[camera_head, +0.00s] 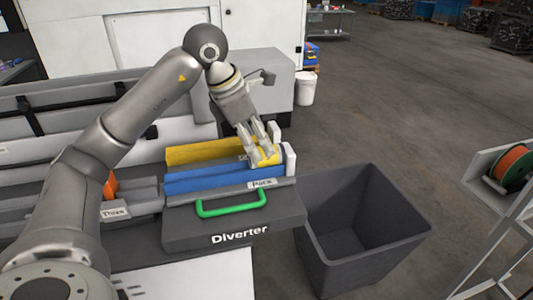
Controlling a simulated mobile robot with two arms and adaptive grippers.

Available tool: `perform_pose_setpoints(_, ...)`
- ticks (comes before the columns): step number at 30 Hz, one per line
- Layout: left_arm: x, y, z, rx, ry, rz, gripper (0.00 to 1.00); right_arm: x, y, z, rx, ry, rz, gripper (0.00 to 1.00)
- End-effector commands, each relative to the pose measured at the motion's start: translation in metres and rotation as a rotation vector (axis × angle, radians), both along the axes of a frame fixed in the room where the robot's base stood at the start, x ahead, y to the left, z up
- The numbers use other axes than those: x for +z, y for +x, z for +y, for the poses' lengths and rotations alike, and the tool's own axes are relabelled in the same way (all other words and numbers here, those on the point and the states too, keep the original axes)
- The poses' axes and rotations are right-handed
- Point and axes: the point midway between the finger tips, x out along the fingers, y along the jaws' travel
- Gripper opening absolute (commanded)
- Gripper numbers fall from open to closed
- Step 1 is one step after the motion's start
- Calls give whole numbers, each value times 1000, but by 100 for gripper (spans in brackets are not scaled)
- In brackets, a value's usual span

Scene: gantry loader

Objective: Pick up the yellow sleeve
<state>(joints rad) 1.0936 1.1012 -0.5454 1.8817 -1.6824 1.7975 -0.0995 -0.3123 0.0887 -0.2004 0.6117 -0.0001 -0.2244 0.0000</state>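The yellow sleeve (265,158) is a short yellow piece at the right end of the blue channel (215,179), beside a white end block. My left gripper (263,158) reaches down over it from above, with its fingers around the sleeve and partly covering it. I cannot tell whether the fingers press on the sleeve or only stand around it. The sleeve appears to be still down at the channel. My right gripper is not in view.
A long yellow channel (204,151) lies behind the blue one. In front are the grey diverter (190,232) with a green handle (231,203) and, to the right, an open dark bin (365,235). A rack with an orange spool (514,164) stands far right. The floor behind the bin is clear.

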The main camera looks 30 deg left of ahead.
Motion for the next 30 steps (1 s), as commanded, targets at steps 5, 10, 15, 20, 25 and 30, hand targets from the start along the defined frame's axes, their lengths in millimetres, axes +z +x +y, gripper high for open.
perform_pose_setpoints(5, -12, 3, -2, 0, 0, 4, 69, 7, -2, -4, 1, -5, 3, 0)
perform_pose_setpoints(10, -32, 9, -5, 0, -1, 4, 69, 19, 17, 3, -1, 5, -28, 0)
perform_pose_setpoints(15, -49, 16, -8, 1, -1, 1, 69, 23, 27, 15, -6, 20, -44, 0)
perform_pose_setpoints(20, -52, 17, -8, 0, -1, -2, 69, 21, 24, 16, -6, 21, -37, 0)
perform_pose_setpoints(25, -51, 17, -8, 0, -1, -2, 58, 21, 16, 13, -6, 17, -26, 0)
perform_pose_setpoints(30, -51, 17, -8, 0, -1, -2, 36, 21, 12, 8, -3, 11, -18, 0)
